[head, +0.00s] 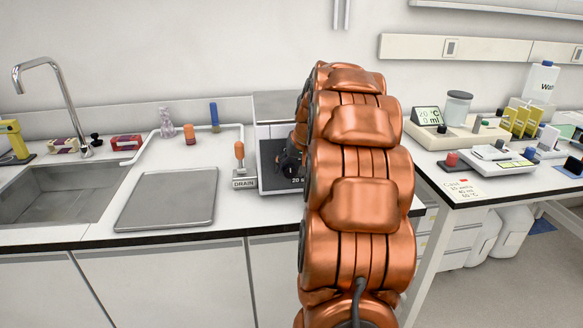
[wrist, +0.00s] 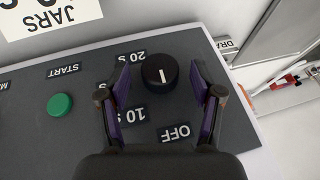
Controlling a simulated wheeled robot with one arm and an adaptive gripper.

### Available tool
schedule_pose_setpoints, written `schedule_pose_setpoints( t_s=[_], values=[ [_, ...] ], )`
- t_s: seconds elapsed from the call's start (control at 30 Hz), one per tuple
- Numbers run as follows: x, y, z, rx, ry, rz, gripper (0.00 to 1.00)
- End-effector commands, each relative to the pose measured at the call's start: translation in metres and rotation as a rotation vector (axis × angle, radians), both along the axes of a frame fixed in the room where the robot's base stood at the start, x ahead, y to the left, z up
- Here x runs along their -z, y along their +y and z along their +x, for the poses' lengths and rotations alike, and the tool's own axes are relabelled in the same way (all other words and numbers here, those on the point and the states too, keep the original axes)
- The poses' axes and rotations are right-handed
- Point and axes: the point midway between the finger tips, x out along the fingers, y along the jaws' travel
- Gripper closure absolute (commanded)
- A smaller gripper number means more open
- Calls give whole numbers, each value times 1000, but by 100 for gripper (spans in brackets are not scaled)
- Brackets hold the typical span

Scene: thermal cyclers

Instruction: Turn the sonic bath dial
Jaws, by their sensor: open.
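The sonic bath dial (wrist: 160,73) is a round black knob with a white pointer line, on a dark grey panel (wrist: 85,70). Labels reading 20 S, 10 S and OFF surround it. My gripper (wrist: 161,76) is open, with its two purple-padded fingers on either side of the dial. Gaps show between the pads and the knob, so I see no contact. In the head view the sonic bath (head: 277,104) stands on the counter, mostly hidden behind my arm. The dial and my fingertips cannot be made out there.
A green START button (wrist: 60,104) is on the same panel. An orange-handled drain valve (head: 239,152) stands just left of the bath. A grey tray (head: 167,198) and a sink (head: 60,190) lie farther left. Instruments (head: 455,130) crowd the right bench.

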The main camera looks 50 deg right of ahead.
Motion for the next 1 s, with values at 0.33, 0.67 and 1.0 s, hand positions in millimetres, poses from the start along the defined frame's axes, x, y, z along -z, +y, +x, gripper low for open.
schedule_pose_setpoints(
  t_s=[0.33, 0.67, 1.0],
  values=[
    [2, 0, 1, -1, -1, -1, 42],
    [2, 0, 1, 0, -1, -2, 76],
    [2, 0, 1, -1, -5, 3, 94]
  ],
)
